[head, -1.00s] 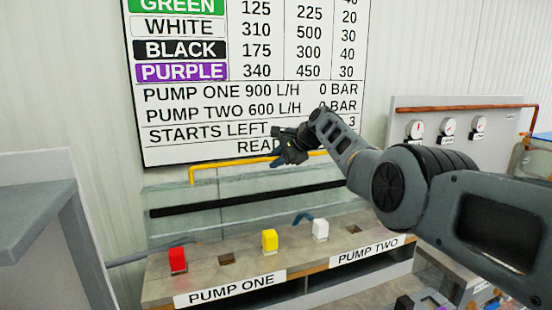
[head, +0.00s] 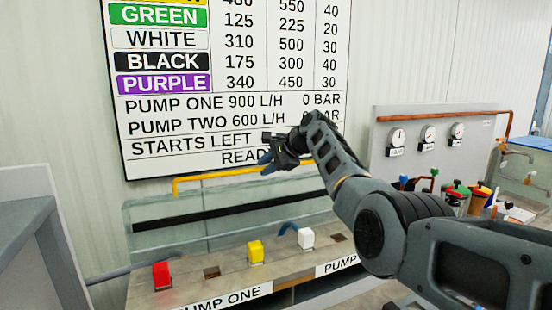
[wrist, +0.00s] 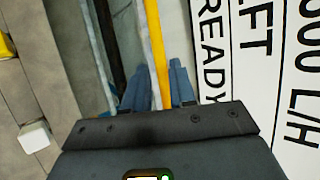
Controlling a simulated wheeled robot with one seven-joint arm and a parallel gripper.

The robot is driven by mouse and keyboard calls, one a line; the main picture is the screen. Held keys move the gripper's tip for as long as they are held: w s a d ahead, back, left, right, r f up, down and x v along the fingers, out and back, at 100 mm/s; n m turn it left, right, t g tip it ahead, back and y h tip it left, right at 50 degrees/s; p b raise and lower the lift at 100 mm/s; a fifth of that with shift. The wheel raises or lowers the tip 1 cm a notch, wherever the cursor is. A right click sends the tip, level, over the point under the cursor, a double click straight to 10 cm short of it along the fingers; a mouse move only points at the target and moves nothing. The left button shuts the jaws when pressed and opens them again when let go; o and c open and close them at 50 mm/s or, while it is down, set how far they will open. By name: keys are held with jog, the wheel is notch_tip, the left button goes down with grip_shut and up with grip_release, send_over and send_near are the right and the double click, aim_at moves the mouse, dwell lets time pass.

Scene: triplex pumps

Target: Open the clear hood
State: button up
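The clear hood (head: 165,212) is a low see-through panel along the back of the pump bench, with a black band across it. It looks down. A yellow bar (head: 215,175) runs along its top edge and also shows in the wrist view (wrist: 156,50). My gripper (head: 268,160) is at the bar, in front of the bottom of the sign. In the wrist view its two blue fingers (wrist: 155,82) are apart, one on each side of the bar. I see a gap between the left finger and the bar. Whether the right finger touches it, I cannot tell.
On the bench top stand a red block (head: 161,275), a yellow block (head: 256,252) and a white block (head: 306,238). A table sign (head: 230,120) hangs on the wall behind. A gauge panel (head: 385,160) and several coloured containers (head: 455,190) are at right. A grey counter (head: 22,222) is at left.

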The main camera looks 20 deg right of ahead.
jog(key=shift+v, duration=2.35)
jog(key=shift+d+f, duration=0.1)
